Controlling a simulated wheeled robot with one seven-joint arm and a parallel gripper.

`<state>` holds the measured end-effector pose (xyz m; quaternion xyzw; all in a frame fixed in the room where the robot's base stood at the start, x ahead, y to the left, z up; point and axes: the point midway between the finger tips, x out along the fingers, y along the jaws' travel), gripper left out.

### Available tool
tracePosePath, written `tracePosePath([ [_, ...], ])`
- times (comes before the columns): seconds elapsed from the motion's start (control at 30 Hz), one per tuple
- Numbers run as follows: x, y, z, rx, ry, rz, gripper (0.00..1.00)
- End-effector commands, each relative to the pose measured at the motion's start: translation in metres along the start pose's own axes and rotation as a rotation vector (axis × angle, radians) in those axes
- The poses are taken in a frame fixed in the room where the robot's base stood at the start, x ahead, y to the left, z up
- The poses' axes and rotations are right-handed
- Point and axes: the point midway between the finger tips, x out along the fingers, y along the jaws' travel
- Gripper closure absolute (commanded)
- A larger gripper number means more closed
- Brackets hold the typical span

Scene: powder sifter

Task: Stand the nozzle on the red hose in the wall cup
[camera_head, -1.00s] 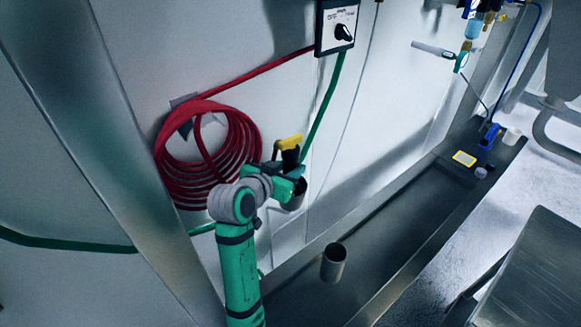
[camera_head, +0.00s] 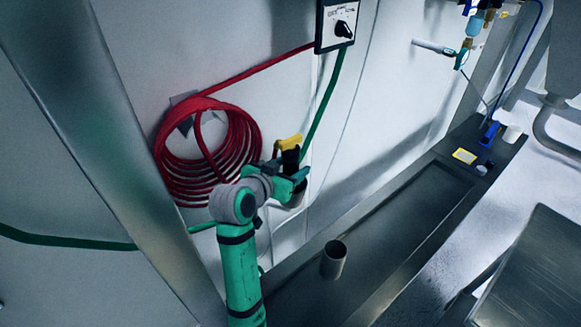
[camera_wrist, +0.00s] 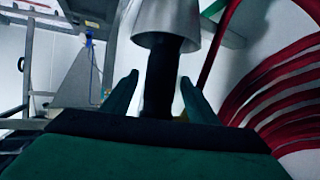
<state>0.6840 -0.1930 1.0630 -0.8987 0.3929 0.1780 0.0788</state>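The nozzle (camera_head: 290,144) has a yellow top and a black body, and stands roughly upright by the wall, right of the coiled red hose (camera_head: 205,150). In the wrist view its black body (camera_wrist: 164,75) runs into the mouth of a metal cup, the wall cup (camera_wrist: 168,18). How deep it sits is hidden. The wall cup (camera_head: 296,196) shows partly below my gripper in the head view. My gripper (camera_head: 302,178) is at the nozzle. In the wrist view its fingers (camera_wrist: 159,82) stand on either side of the black body, with a visible gap on the left.
A switch box (camera_head: 337,24) with a green hose (camera_head: 322,105) is on the wall above. Small yellow and blue items lie at the trough's far end. The wall right of my gripper is clear.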

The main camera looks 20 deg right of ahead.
Motion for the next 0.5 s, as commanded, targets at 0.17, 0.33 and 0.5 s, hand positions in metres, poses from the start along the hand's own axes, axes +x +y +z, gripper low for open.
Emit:
tracePosePath([
  [0.17, 0.000, 0.000, 0.001, -0.002, -0.003, 0.001, 0.47],
  [0.33, -0.012, -0.001, 0.001, -0.002, -0.001, -0.001, 0.47],
  [0.5, -0.042, -0.001, 0.001, -0.001, 0.000, -0.002, 0.47],
])
